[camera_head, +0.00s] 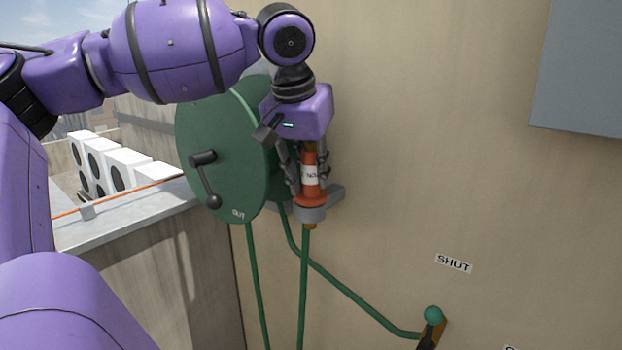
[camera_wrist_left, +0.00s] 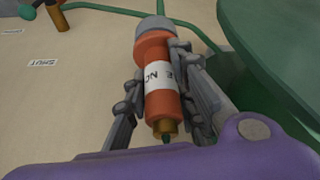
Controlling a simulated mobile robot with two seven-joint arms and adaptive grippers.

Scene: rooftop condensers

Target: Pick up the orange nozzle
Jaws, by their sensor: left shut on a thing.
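The orange nozzle (camera_head: 309,170) has a white label band and sits upright in a grey holder (camera_head: 311,212) on the wall, beside the green hose reel. My left gripper (camera_head: 309,178) comes down from above with its fingers on both sides of the nozzle and is shut on it. In the left wrist view the nozzle (camera_wrist_left: 157,85) lies between the two grey fingers (camera_wrist_left: 163,105), with its brass tip toward the palm. A green hose (camera_head: 303,285) hangs below the holder. My right gripper is not in view.
The green hose reel (camera_head: 222,160) with a black crank stands close on the left. A valve lever with a green knob (camera_head: 432,314) is at lower right, below a SHUT label (camera_head: 454,264). A grey box (camera_head: 580,70) is at upper right. The wall between is bare.

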